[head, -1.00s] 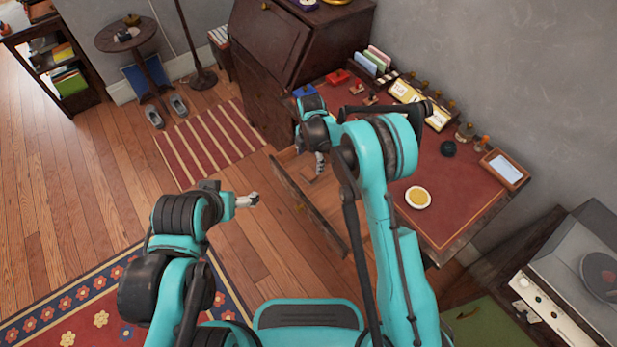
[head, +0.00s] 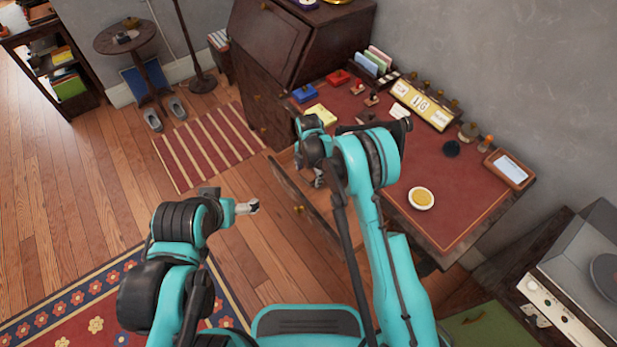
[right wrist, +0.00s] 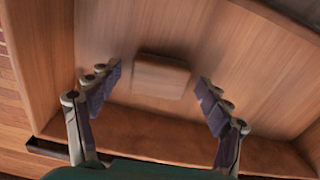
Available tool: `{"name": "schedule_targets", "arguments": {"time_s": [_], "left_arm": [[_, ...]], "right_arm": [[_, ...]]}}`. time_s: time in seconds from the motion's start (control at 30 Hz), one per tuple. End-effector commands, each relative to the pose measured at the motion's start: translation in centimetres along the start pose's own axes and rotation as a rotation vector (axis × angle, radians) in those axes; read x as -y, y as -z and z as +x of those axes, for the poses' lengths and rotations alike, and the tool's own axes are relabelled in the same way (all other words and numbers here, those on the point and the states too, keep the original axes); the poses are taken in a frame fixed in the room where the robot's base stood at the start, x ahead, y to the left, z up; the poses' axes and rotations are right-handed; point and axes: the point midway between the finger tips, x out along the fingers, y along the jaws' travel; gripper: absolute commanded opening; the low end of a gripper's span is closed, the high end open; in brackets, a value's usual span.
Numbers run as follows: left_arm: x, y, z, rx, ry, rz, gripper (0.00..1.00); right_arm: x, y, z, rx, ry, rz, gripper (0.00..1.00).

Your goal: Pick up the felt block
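The felt block, a small brown block (right wrist: 160,76), lies on the floor of the open wooden drawer (right wrist: 235,45) in the right wrist view. My right gripper (right wrist: 158,80) is open over the drawer, its purple-padded fingers on either side of the block in that view, with gaps on both sides. In the head view the right gripper (head: 319,178) is at the drawer, partly hidden by my arm, and the block is hidden. My left gripper (head: 247,207) hangs over the floor left of the drawer, apart from everything; its fingers are too small to read.
The drawer's front panel (head: 306,211) and walls surround the right gripper closely.

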Motion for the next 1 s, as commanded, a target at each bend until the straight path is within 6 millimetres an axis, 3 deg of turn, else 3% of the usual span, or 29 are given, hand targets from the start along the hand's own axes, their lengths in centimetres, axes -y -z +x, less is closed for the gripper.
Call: {"name": "schedule_targets", "arguments": {"time_s": [0.03, 0.17, 0.2, 0.47, 0.57, 1.0], "left_arm": [[0.0, 0.0, 0.0, 0.000, 0.000, 0.000, 0.88], [0.0, 0.0, 0.0, 0.000, 0.000, 0.000, 0.88], [0.0, 0.0, 0.0, 0.000, 0.000, 0.000, 0.88], [0.0, 0.0, -0.1, 0.000, 0.000, 0.000, 0.88], [0.0, 0.3, -0.4, 0.000, 0.000, 0.000, 0.88], [0.0, 2.0, -2.8, 0.000, 0.000, 0.000, 0.88]], "right_arm": [[0.0, 0.0, 0.0, 0.000, 0.000, 0.000, 0.61], [0.0, 0.0, 0.0, 0.000, 0.000, 0.000, 0.27], [0.0, 0.0, 0.0, 0.000, 0.000, 0.000, 0.25], [0.0, 0.0, -0.1, 0.000, 0.000, 0.000, 0.25], [0.0, 0.0, -1.1, 0.000, 0.000, 0.000, 0.25], [0.0, 0.0, -9.2, 0.000, 0.000, 0.000, 0.25]]}}
